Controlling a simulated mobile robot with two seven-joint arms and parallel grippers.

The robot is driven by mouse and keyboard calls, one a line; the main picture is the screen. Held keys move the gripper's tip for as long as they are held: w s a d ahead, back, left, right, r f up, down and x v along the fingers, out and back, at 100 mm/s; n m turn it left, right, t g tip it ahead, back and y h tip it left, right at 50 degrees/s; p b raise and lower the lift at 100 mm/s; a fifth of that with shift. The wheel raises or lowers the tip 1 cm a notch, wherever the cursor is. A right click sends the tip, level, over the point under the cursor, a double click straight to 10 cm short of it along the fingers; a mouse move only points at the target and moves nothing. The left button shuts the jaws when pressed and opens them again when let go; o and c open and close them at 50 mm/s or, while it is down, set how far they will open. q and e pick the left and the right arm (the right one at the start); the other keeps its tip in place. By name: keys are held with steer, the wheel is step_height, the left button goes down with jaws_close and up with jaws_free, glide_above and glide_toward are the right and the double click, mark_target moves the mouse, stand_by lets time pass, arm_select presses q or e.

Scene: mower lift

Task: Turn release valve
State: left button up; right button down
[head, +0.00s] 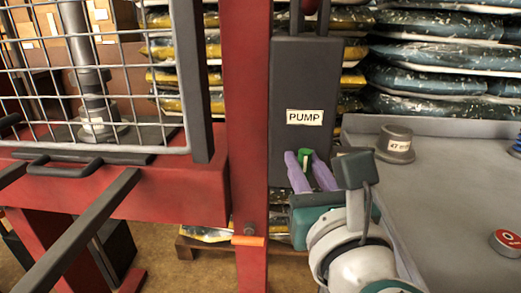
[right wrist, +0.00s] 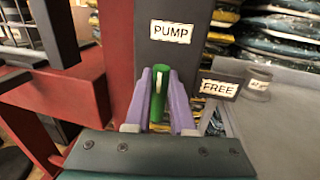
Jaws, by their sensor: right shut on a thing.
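The release valve is a small green handle (head: 304,153) with a pale stripe, low on the front of the dark grey pump box (head: 305,75). It shows larger in the right wrist view (right wrist: 157,95), roughly upright and leaning slightly. My right gripper (head: 306,157) has purple fingers, one on each side of the green handle, and is shut on it. In the right wrist view the fingers (right wrist: 160,76) flank the handle below the PUMP label (right wrist: 171,31). The handle's base is partly hidden by the fingers. My left gripper does not show.
A red post (head: 247,120) stands just left of the pump box, with a wire guard (head: 100,60) farther left. A FREE label (right wrist: 219,88) is right of the fingers. A grey table (head: 450,190) at right bears a grey cup-like part (head: 395,143) and a red disc (head: 506,242).

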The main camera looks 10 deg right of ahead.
steer(key=shift+d+f+m+b, duration=0.1)
steer(key=shift+f+m+b, duration=0.1)
steer(key=shift+m+b, duration=0.65)
steer(key=m+h+b, duration=0.1)
steer(key=m+b, duration=0.4)
steer(key=m, duration=0.1)
steer(key=d+m+t+h+b, duration=0.1)
steer(key=m+b, duration=0.5)
steer(key=f+m+h+b, duration=0.1)
steer(key=m+h+b, duration=0.1)
steer(key=m+b, duration=0.4)
steer(key=shift+s+d, duration=0.15)
steer(key=shift+s, duration=0.1)
steer(key=c, duration=0.8)
jaws_free()
steer(key=shift+o, duration=0.2)
